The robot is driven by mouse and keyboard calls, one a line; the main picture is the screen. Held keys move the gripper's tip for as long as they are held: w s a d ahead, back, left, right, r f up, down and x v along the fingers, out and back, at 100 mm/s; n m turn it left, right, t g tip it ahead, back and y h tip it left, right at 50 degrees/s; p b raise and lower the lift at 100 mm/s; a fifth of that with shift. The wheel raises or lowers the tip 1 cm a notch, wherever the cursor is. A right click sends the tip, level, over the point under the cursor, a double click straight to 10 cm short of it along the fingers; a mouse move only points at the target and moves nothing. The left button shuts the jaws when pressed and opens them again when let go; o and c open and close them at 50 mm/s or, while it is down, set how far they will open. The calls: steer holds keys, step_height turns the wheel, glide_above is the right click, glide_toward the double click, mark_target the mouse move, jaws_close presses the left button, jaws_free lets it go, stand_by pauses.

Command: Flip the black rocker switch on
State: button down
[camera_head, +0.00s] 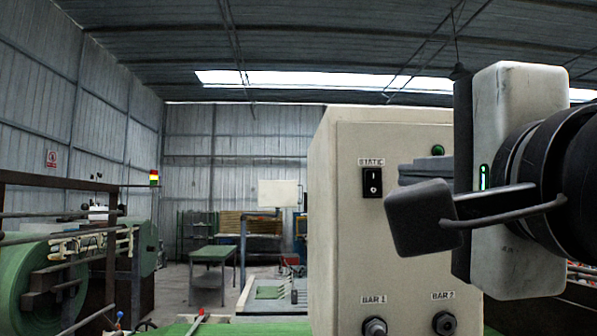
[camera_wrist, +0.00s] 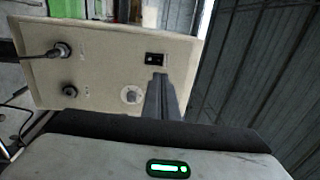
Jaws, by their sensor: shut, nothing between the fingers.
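The black rocker switch (camera_head: 372,183) sits upright under a STATIC label on the cream control box (camera_head: 345,255). White marks show on it, but I cannot tell which half is pressed in. In the wrist view the switch (camera_wrist: 155,59) lies just beyond the fingertips and is not covered. My gripper (camera_head: 404,173) is at the right of the switch in the head view, its fingers shut and empty, pointing toward the panel. In the wrist view my gripper (camera_wrist: 158,78) ends just short of the switch; contact does not show.
A green lamp (camera_head: 438,150) is right of the switch. The BAR 1 connector (camera_head: 375,327) and BAR 2 connector (camera_head: 445,323) are low on the panel. A pale round knob (camera_wrist: 131,94) is beside my fingers. A cable runs to one connector (camera_wrist: 60,50).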

mark_target(375, 173)
steer(key=w, duration=0.3)
steer(key=w+r+p, duration=0.1)
steer(key=w, duration=0.3)
steer(key=w+p, duration=0.1)
steer(key=w, duration=0.3)
steer(key=shift+r, duration=0.15)
steer(key=shift+w+d+r+g+p, duration=0.1)
steer(key=shift+w+r+g+p, duration=0.3)
steer(key=shift+p, duration=0.5)
steer(key=shift+s+f+b, duration=0.2)
steer(key=shift+f+b, duration=0.1)
steer(key=shift+b, duration=0.1)
steer(key=shift+s, duration=0.1)
